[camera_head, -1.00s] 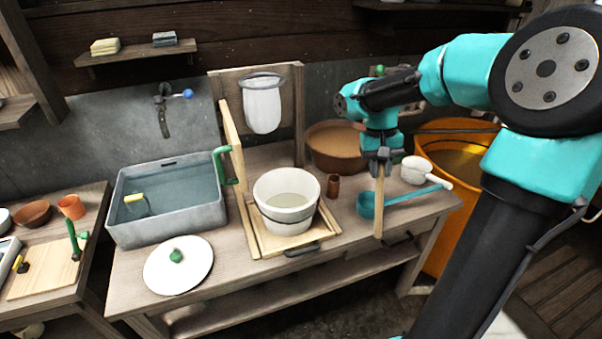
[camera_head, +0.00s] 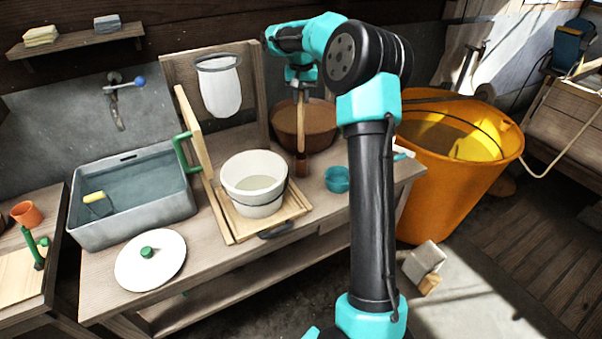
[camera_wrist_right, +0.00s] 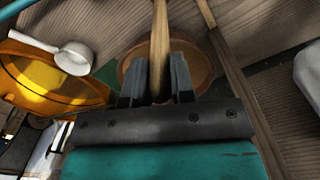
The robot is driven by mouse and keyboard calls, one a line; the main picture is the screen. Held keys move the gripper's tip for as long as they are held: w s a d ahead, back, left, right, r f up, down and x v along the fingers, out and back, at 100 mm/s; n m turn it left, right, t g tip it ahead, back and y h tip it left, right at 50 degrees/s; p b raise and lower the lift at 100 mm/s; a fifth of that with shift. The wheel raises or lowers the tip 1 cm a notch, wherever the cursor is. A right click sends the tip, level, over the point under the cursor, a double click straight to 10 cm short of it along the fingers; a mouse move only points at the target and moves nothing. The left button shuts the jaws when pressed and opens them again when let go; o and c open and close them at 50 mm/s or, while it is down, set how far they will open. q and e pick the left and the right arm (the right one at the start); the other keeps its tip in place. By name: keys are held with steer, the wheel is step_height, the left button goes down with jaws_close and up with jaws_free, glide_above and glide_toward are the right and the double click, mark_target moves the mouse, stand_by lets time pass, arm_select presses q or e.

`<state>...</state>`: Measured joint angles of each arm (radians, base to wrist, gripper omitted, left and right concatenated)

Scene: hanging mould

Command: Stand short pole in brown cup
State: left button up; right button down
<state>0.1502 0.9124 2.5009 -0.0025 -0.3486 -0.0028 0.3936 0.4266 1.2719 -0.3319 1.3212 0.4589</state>
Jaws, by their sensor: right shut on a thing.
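My right gripper (camera_head: 301,84) is shut on the short pole (camera_head: 301,125), a light wooden stick that hangs upright below the jaws. The brown cup (camera_head: 301,168) is small and dark and stands on the bench to the right of the white bucket. The pole's lower end lines up with the cup's mouth in the head view; I cannot tell how far inside it is. In the right wrist view, the pole (camera_wrist_right: 159,35) runs up from between the two dark fingers (camera_wrist_right: 156,82), and its far end is out of frame. My left gripper is not in view.
A white bucket (camera_head: 246,168) on a wooden frame stands left of the cup. A brown basin (camera_head: 318,135) is close behind the cup, and a teal ladle (camera_head: 337,180) lies to its right. A large orange tub (camera_head: 450,195) stands beyond the bench's right end.

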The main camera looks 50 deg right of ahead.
stand_by(0.3)
step_height(320, 180, down, 6)
stand_by(0.4)
steer(key=shift+f, duration=0.2)
steer(key=shift+f, duration=1.95)
steer(key=c, duration=1)
jaws_free()
step_height(320, 180, up, 12)
steer(key=shift+r, duration=0.2)
